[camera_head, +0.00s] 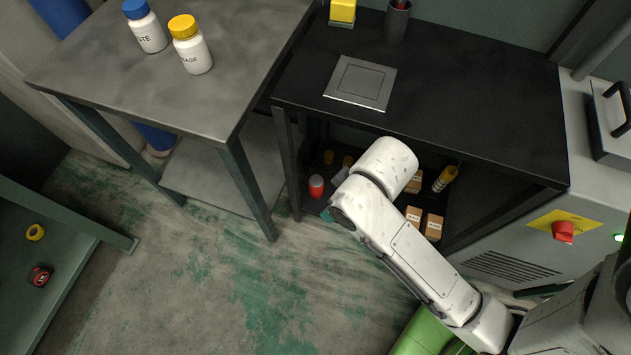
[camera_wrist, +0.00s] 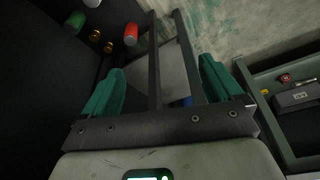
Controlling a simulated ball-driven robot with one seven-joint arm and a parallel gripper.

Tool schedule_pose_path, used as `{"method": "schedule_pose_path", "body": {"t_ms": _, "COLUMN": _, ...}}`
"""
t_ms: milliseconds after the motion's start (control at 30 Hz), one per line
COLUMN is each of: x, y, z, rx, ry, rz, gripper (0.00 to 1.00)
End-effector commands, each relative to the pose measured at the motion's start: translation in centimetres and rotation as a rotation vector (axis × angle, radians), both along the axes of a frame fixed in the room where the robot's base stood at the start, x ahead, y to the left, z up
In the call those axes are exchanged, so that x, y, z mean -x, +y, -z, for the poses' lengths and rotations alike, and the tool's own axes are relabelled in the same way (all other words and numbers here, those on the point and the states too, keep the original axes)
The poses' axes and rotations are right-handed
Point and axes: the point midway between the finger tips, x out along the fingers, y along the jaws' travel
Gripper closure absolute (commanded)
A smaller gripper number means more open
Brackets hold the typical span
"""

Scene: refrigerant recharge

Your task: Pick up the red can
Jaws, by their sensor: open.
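The red can (camera_head: 316,188), with a pale top, stands on the lower shelf under the black table, near its left end. It also shows in the wrist view (camera_wrist: 131,34), at the top left of centre. My gripper (camera_wrist: 162,65) is open, its two teal fingers wide apart with nothing held between them. The can is beyond the fingertips, towards the left finger, and apart from them. In the head view my arm hides nearly all of the gripper; only a bit of teal (camera_head: 327,215) shows just below the can.
Small yellow-brown items (camera_head: 328,157) and several boxes (camera_head: 414,216) share the shelf. A green can (camera_wrist: 75,22) stands left of the red one in the wrist view. The black tabletop (camera_head: 460,100) is overhead; a table leg (camera_head: 287,165) stands left of the can. Open floor (camera_head: 190,280) lies in front.

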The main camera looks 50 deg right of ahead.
Motion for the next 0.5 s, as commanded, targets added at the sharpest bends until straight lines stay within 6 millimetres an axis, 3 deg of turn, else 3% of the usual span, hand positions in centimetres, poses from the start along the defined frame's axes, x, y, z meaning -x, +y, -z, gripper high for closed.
{"method": "schedule_pose_path", "body": {"t_ms": 33, "x": -0.5, "y": 0.1, "z": 3.0, "rx": -0.002, "ry": -0.015, "rz": -0.001, "gripper": 0.07}}
{"method": "schedule_pose_path", "body": {"t_ms": 500, "x": -5.0, "y": 0.5, "z": 16.3, "rx": -0.123, "ry": -0.133, "rz": 0.1, "gripper": 0.07}}
